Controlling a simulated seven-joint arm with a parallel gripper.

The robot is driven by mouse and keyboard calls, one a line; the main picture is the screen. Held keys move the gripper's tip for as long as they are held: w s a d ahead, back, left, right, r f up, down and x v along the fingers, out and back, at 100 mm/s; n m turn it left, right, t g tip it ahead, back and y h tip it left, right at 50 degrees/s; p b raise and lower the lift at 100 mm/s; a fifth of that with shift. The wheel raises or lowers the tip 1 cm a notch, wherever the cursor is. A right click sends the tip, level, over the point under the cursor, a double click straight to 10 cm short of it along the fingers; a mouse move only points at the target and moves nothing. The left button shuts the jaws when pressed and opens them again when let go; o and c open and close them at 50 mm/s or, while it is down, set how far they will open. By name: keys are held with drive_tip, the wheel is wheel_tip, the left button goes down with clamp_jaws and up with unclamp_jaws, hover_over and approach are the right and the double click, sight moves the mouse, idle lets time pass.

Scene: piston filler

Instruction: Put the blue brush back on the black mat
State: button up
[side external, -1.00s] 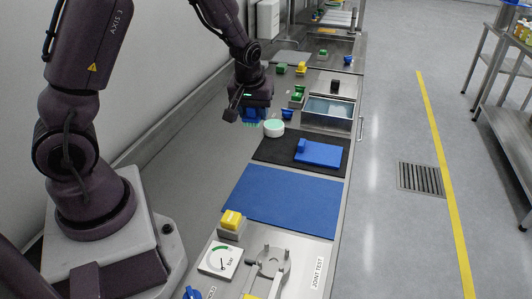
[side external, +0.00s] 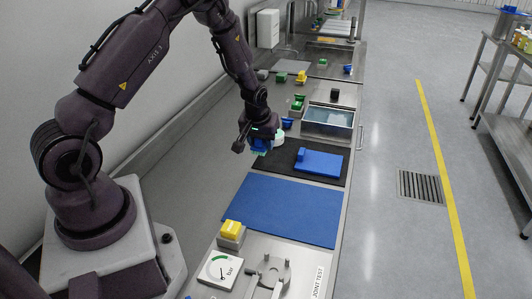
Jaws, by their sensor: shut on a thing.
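My gripper (side external: 260,143) hangs low over the bench, at the left end of the black mat. It is shut on the blue brush (side external: 259,145), which is partly hidden by the gripper; its pale bristles point down. The black mat (side external: 332,174) lies on the steel bench beyond the blue mat. The brush is above or just beside the black mat's left edge; I cannot tell whether it touches.
A blue block-like tool (side external: 318,161) lies on the black mat's right part. A pale green round item (side external: 281,136) stands behind my gripper. The large blue mat (side external: 283,208) is clear. A steel basin (side external: 328,120), small coloured items and a yellow block (side external: 231,229) stand along the bench.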

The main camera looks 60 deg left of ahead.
sight(267, 159)
drive_tip(key=shift+w+a+f, duration=0.25)
drive_tip(key=shift+w+f, duration=0.15)
drive_tip(key=shift+f, duration=0.15)
drive_tip(key=shift+w+a+f, duration=0.2)
drive_tip(key=shift+w+f, duration=0.2)
drive_tip(key=shift+f, duration=0.15)
drive_tip(key=shift+d+x, duration=0.15)
drive_tip(key=shift+x, duration=0.65)
drive_tip(key=shift+d+x, duration=0.2)
drive_tip(key=shift+x, duration=0.6)
drive_tip(key=shift+s+f, duration=0.25)
drive_tip(key=shift+f, duration=0.05)
drive_tip(key=o, duration=0.9)
drive_tip(key=shift+r, duration=0.1)
